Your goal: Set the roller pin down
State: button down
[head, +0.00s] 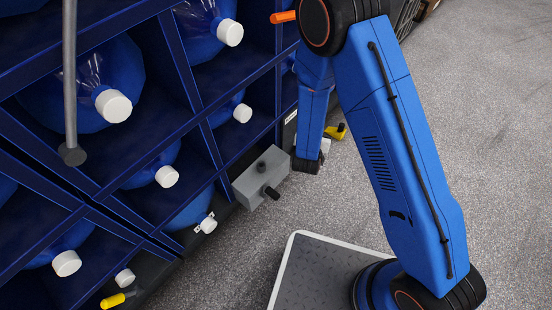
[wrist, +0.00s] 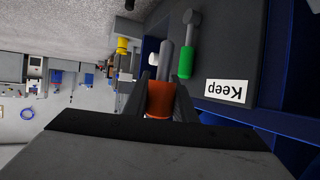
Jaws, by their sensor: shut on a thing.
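The roller pin (wrist: 160,99) has an orange-red sleeve and shows in the wrist view between the two dark fingers of my gripper (wrist: 163,82). The fingers are shut on its sleeve. A grey shaft appears to run on beyond the sleeve, in front of a dark panel. I cannot tell whether the pin touches anything. In the head view my arm reaches down beside the lower right edge of the blue rack (head: 185,75); the pin cannot be made out there.
A green-sleeved pin (wrist: 187,61) lies beside a white "Keep" label (wrist: 227,91) on the dark panel. A yellow piece (wrist: 122,45) is to the left. Large capped bottles (head: 113,106) fill the rack. Grey floor (head: 490,120) is open to the right.

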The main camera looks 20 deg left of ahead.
jog(key=s+a, duration=0.4)
jog(key=s, duration=0.5)
jog(key=s+a+f, duration=0.1)
jog(key=s+a, duration=0.3)
jog(key=s, duration=0.5)
jog(key=s+a, duration=0.4)
jog(key=s, duration=0.5)
jog(key=shift+f, duration=0.35)
jog(key=w, duration=1.1)
jog(key=w+a, duration=0.1)
jog(key=w, duration=0.5)
jog(key=shift+w, duration=0.15)
jog(key=shift+w+f, duration=0.2)
jog(key=shift+f, duration=1.55)
jog(key=shift+f, duration=0.1)
jog(key=c, duration=1.5)
grip_release()
jog(key=shift+o, duration=0.2)
